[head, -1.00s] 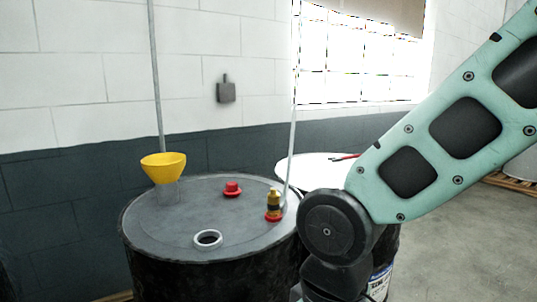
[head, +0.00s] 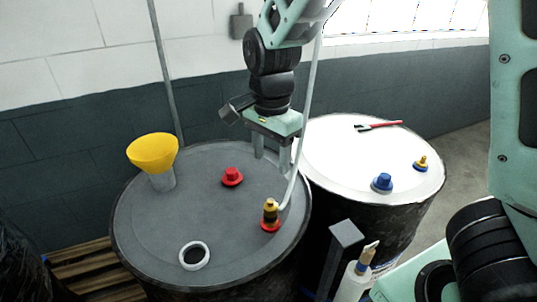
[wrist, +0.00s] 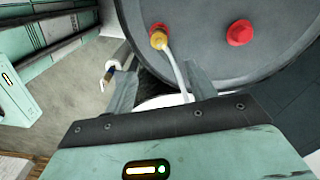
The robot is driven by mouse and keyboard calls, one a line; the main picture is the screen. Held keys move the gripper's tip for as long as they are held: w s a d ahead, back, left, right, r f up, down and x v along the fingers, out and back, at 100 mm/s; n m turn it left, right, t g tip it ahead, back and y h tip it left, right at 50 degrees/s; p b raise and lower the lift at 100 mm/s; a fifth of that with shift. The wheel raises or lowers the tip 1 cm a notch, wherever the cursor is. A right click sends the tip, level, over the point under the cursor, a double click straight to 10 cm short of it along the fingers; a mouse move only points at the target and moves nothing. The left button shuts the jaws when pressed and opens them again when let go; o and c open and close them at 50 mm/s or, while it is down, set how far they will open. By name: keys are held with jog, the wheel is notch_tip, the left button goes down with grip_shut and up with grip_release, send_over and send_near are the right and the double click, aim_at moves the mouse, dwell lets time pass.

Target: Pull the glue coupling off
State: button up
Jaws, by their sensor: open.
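A brass-and-black coupling (head: 270,213) stands upright on a red base near the right edge of the grey drum top (head: 215,225). A pale hose (head: 303,150) runs up from its side. My gripper (head: 271,152) points down above the drum's back right part, fingers apart and empty. It is behind and above the coupling, not touching it. No label naming glue is readable.
The grey drum also bears a red cap (head: 232,176), a yellow funnel (head: 153,150) and a white-rimmed opening (head: 194,256). A white-topped drum (head: 335,150) with a blue fitting (head: 382,182), a smaller blue-and-yellow one (head: 421,163) and a red-handled tool (head: 380,126) stands close right.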

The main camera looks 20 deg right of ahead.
aim_at(271, 201)
notch_tip(271, 201, down, 17)
jog(key=shift+s+f, duration=0.1)
dwell(0.4)
jog(key=c, duration=1.2)
jog(key=shift+o, duration=0.2)
jog(key=shift+r+p, duration=0.2)
jog(key=shift+p, duration=0.15)
jog(key=shift+r+p, duration=0.5)
jog(key=shift+r, duration=0.05)
jog(key=shift+r+p, duration=0.55)
jog(key=shift+r+p, duration=1.65)
jog(key=shift+r, duration=0.05)
